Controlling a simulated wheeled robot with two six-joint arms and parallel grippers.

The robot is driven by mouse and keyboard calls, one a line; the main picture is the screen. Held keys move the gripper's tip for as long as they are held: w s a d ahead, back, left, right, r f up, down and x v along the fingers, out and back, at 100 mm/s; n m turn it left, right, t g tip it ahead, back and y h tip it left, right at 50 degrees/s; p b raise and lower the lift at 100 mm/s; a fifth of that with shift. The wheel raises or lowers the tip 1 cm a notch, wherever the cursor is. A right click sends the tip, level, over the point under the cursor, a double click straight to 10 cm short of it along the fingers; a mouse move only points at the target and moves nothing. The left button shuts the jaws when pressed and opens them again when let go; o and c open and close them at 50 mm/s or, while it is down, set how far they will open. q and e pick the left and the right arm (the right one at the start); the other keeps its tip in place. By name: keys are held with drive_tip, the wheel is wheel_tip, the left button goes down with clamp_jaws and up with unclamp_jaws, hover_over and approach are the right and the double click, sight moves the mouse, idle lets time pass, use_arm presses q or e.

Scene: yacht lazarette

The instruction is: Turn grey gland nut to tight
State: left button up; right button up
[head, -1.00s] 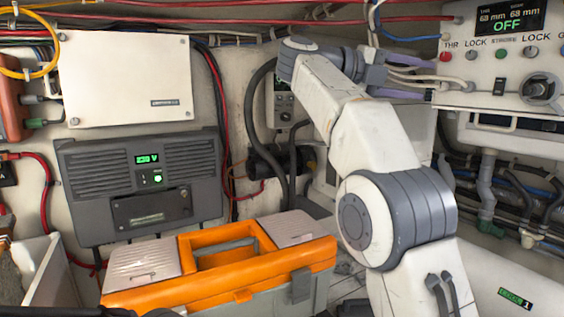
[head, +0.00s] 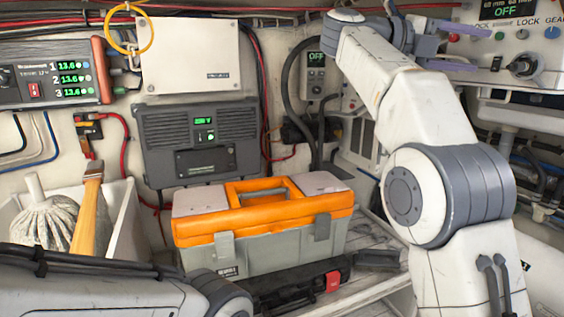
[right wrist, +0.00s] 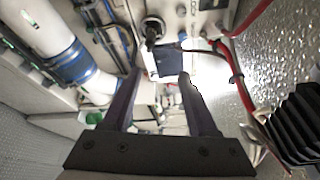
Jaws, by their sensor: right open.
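I cannot pick out the grey gland nut for certain in either view. My right gripper (head: 460,36) is at the upper right of the head view, its two purplish fingers pointing right in front of the switch panel. In the right wrist view, the same gripper (right wrist: 160,82) has its fingers apart, with nothing seen held between them. Beyond the fingertips there are a dark round knob (right wrist: 152,28) and a dark box-like part (right wrist: 167,62). My left arm shows only as links at the lower left of the head view; its gripper is out of the picture.
An orange and grey toolbox (head: 262,248) stands on the bench in the middle. A white bin (head: 128,225) with a fender and a brush is at the left. The switch panel (head: 480,45) is at the upper right. White pipe (right wrist: 55,40) and a red cable (right wrist: 250,20) flank the right gripper.

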drive_tip(key=w+a+r+n+t+h, duration=0.1)
drive_tip(key=w+r+n+t+h, duration=0.2)
drive_tip(key=w+n+t, duration=0.55)
drive_tip(key=w+a+f+n+t+y, duration=0.6)
drive_tip(key=w+f+n+t+y, duration=0.35)
drive_tip(key=n, duration=0.45)
drive_tip(key=s+a+f+n+g+y, duration=0.1)
drive_tip(key=a+f+n+y, duration=0.2)
drive_tip(key=f, duration=0.5)
drive_tip(key=s+a+f+n+g+y, duration=0.2)
drive_tip(key=f+n+y, duration=0.15)
drive_tip(key=f, duration=0.35)
drive_tip(key=s+a+f+n+g+y, duration=0.1)
drive_tip(key=a+f+n+y, duration=0.15)
drive_tip(key=f+n, duration=0.4)
drive_tip(key=s+f+n+g+y, duration=0.25)
drive_tip(key=s+f+g, duration=0.95)
drive_tip(key=s+f, duration=1.55)
drive_tip(key=s+a+r+n+g+b, duration=0.1)
drive_tip(key=s+a+r+n, duration=0.2)
drive_tip(key=s+a, duration=0.3)
drive_tip(key=s+a+r+n+g+b, duration=0.1)
drive_tip(key=s+a+r+n, duration=0.2)
drive_tip(key=s+a+n, duration=0.2)
drive_tip(key=s+a, duration=0.2)
drive_tip(key=s, duration=0.1)
drive_tip(key=shift+s+g, duration=0.3)
